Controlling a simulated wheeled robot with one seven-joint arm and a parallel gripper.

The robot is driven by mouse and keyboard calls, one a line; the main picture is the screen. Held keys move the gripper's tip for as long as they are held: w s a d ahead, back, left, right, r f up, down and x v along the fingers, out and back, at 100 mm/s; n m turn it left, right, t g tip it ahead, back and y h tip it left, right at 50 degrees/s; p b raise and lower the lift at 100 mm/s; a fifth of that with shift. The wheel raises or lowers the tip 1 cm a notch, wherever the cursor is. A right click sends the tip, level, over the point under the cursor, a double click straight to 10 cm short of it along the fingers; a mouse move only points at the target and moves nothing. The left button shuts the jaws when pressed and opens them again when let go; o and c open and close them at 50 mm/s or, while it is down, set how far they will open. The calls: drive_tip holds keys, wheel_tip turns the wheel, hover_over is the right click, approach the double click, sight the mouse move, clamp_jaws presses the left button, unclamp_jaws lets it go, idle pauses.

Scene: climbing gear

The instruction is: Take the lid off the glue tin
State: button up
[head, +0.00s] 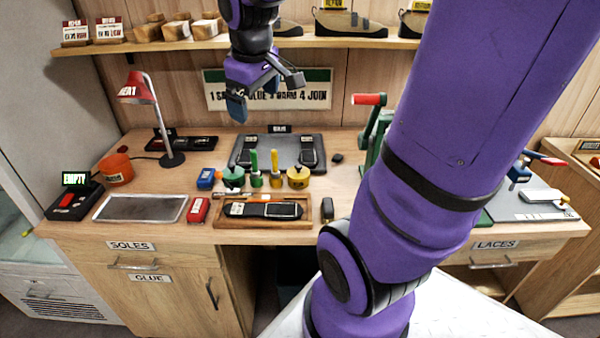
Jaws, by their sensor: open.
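Two small round tins with knobbed tops stand near the middle of the workbench: a green tin (233,178) and a yellow tin (298,177). I cannot read a label that tells which is the glue tin. Their tops appear to be on. My gripper (264,96) hangs high above the back of the bench, in front of the wall sign. It is open and empty, well apart from both tins.
Upright green and yellow tools (265,168) stand close between the tins. A wooden tray (265,221) with a dark sole lies in front, and a black mat (278,151) behind. A red lamp (138,92) and orange pot (115,168) stand left. A shelf (340,42) runs above.

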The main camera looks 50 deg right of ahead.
drive_tip(key=w+d+f, duration=0.3)
drive_tip(key=d, duration=0.1)
drive_tip(key=n+g+y, duration=0.2)
drive_tip(key=n+g, duration=0.1)
drive_tip(key=n, duration=0.1)
hover_over(300, 165)
wheel_tip(300, 165, down, 18)
drive_tip(key=shift+a+f, duration=0.1)
drive_tip(key=shift+f, duration=5.4)
drive_tip(key=c, duration=0.8)
